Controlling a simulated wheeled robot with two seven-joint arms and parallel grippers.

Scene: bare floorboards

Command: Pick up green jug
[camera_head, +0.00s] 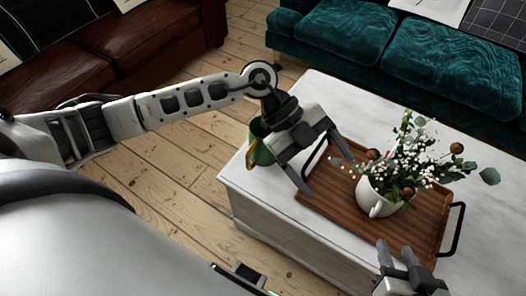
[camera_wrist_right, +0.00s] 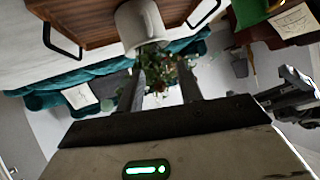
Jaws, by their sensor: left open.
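The green jug (camera_head: 259,150) stands at the left end of the white table in the head view, partly hidden behind my left gripper. Its yellowish handle side faces the near edge. My left gripper (camera_head: 328,174) is open, with its fingers apart above the tray's left end, to the right of the jug. The jug is not between the fingers. My right gripper (camera_head: 396,248) is at the near right edge of the tray. In the right wrist view its fingers (camera_wrist_right: 163,88) are apart with nothing visibly held. A green shape at that view's top edge may be the jug.
A wooden tray (camera_head: 330,205) with black handles lies on the white table (camera_head: 240,185). On it stands a white mug-like vase (camera_head: 371,198) with flowers and leaves. A teal sofa (camera_head: 345,38) is behind, a brown sofa (camera_head: 150,45) at upper left. Floorboards lie left of the table.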

